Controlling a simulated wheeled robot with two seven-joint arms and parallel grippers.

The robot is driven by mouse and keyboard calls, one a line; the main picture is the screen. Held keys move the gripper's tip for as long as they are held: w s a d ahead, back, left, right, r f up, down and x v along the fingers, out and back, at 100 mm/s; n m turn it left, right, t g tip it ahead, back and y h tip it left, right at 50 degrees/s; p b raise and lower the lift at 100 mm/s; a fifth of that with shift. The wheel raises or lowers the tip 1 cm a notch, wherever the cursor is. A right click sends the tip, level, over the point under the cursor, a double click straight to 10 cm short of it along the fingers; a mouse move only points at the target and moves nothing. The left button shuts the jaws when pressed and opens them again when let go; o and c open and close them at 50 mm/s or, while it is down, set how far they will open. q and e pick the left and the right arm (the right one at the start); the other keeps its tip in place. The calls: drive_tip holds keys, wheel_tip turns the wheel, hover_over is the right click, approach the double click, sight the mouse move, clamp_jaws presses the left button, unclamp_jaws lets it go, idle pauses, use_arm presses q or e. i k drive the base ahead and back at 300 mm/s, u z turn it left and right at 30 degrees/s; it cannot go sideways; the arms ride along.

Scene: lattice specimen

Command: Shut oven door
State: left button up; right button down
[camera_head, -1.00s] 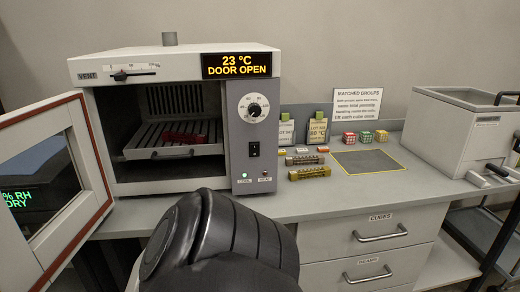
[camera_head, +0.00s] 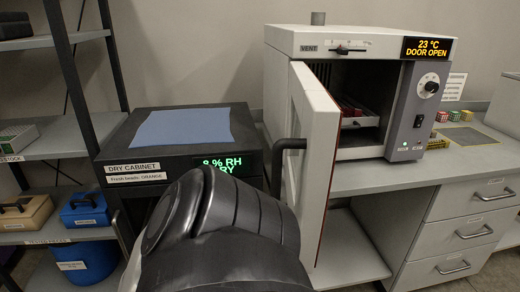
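The oven (camera_head: 375,36) stands on the counter at the right, its display reading "23 °C DOOR OPEN". Its white door (camera_head: 315,165) is open, swung out from the oven's left side towards me. I see its outer face at a steep slant, with a sliver of red seal along its edge. A dark curved handle (camera_head: 292,145) sticks out to the left from the outer face. A tray (camera_head: 361,122) with red contents shows inside the chamber. A thick black link of my own arm fills the bottom middle. Neither gripper shows.
A dark dry cabinet (camera_head: 130,150) with a blue cloth (camera_head: 184,127) on top stands left of the door. A shelf rack (camera_head: 60,150) with boxes is at the far left. The counter (camera_head: 400,175) has coloured cubes and drawers at the right.

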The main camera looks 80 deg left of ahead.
sight(314, 119)
drive_tip(key=k, duration=0.45)
drive_tip(key=u, duration=2)
drive_tip(key=i, duration=1)
drive_tip(key=z, duration=1.05)
drive_tip(key=k, duration=1)
drive_tip(key=u, duration=0.2)
